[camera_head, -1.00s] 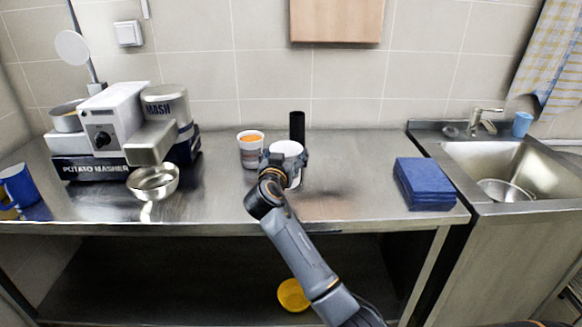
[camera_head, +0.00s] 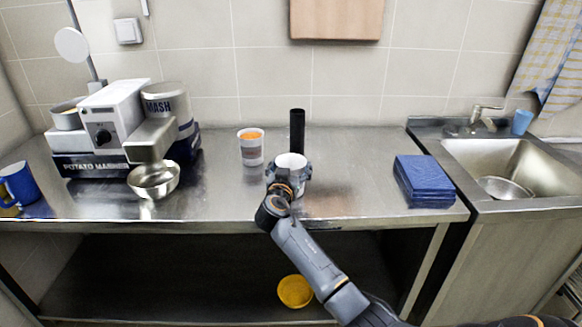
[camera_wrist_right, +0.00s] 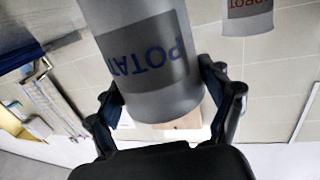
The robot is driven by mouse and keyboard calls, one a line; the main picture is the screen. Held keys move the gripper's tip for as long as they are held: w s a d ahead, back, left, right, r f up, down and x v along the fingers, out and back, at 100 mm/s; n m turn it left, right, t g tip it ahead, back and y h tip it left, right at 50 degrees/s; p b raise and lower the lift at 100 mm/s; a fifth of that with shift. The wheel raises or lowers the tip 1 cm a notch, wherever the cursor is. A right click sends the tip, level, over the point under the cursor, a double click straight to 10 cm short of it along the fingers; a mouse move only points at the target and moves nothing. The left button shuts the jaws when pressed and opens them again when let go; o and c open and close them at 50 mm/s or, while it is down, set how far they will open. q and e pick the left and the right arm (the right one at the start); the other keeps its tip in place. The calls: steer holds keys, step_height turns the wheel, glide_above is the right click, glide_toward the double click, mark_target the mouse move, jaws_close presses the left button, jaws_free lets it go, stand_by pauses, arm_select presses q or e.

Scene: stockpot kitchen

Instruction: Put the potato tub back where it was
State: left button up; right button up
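The potato tub (camera_head: 291,161) is a white-rimmed tub at the middle of the steel counter, partly hidden by my right gripper (camera_head: 289,174). In the right wrist view the tub (camera_wrist_right: 158,60) appears upside down, with blue letters "POTAT" on a grey label. The two fingers of my right gripper (camera_wrist_right: 168,95) press on either side of it. I cannot tell whether its base touches the counter. My left gripper is not in view.
A tub with orange contents (camera_head: 251,147) stands left of the potato tub, and a black cylinder (camera_head: 297,131) stands just behind. The potato masher machine (camera_head: 112,120) and steel bowl (camera_head: 153,181) are left; blue cloths (camera_head: 424,181) are right. Counter between tub and cloths is clear.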

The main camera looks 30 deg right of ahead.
steer(key=shift+o, duration=1.2)
steer(key=shift+r, duration=0.2)
steer(key=b+v, duration=0.1)
steer(key=v, duration=1.1)
